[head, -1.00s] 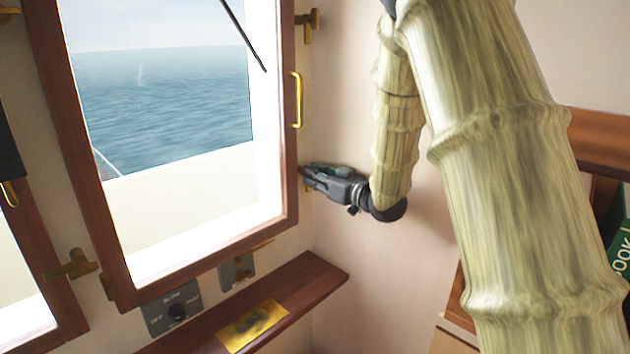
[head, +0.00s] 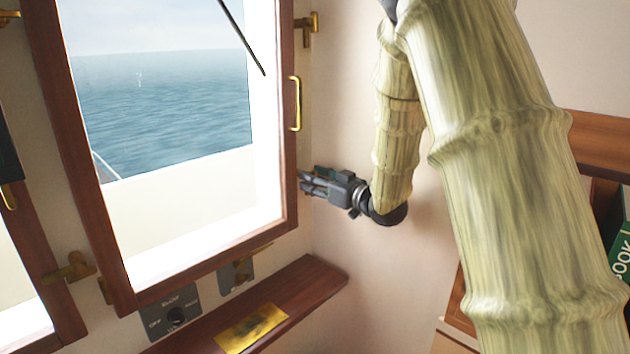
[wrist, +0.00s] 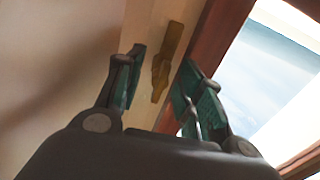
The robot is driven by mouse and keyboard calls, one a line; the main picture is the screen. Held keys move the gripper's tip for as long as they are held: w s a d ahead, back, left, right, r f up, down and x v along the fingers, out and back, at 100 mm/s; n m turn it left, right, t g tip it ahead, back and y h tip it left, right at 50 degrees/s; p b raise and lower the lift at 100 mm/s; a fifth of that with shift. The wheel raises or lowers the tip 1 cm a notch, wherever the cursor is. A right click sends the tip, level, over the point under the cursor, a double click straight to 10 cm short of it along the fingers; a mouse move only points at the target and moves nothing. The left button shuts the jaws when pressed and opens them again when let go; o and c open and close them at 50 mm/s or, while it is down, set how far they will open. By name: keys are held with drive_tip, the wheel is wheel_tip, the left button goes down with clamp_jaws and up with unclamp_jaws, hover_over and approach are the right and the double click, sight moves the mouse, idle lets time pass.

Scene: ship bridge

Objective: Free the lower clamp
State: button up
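The lower clamp (wrist: 171,52) is a brass lever on the pale wall strip beside the window's wooden frame (wrist: 213,45). It shows in the wrist view, lying roughly along the frame edge. I cannot tell whether it touches the frame. My gripper (wrist: 163,68) is open, with one green-padded finger on each side of the clamp's lower part in the picture. Contact is not visible. In the head view my gripper (head: 304,182) is at the right edge of the window frame (head: 291,150), and the clamp is hidden behind the fingers.
An upper brass clamp (head: 308,24) and a brass handle (head: 297,103) are above my gripper. Below are a wooden ledge (head: 312,283) with a brass plate (head: 252,328) and a switch panel (head: 172,314). The wall right of the window is bare.

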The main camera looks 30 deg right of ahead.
drive_tip(key=v, duration=1.1)
drive_tip(key=shift+s+d, duration=0.2)
drive_tip(key=shift+s, duration=0.15)
drive_tip(key=shift+f, duration=0.1)
wheel_tip(320, 180, down, 15)
drive_tip(key=a+g+h+p, duration=0.1)
drive_tip(key=g+h+p, duration=0.2)
drive_tip(key=h, duration=0.2)
drive_tip(key=s+a+f+g+h, duration=0.1)
drive_tip(key=s+a+f+g, duration=0.2)
drive_tip(key=f, duration=0.6)
drive_tip(key=s+a+f+g+h, duration=0.15)
drive_tip(key=s+f, duration=0.35)
drive_tip(key=f, duration=0.5)
drive_tip(key=s+a+f+m+g+b, duration=0.1)
drive_tip(key=s+a+f+g, duration=0.2)
drive_tip(key=s+f, duration=0.4)
drive_tip(key=s+a+f+m+g+y+b, duration=0.1)
drive_tip(key=s+a+f, duration=0.5)
drive_tip(key=s, duration=0.7)
drive_tip(key=s+a+f+m+g+y+b, duration=0.1)
drive_tip(key=s+a+f+m+g, duration=0.1)
drive_tip(key=s+a+f+g, duration=0.3)
drive_tip(key=s+f, duration=0.4)
drive_tip(key=s, duration=0.1)
drive_tip(key=shift+s+f, duration=0.25)
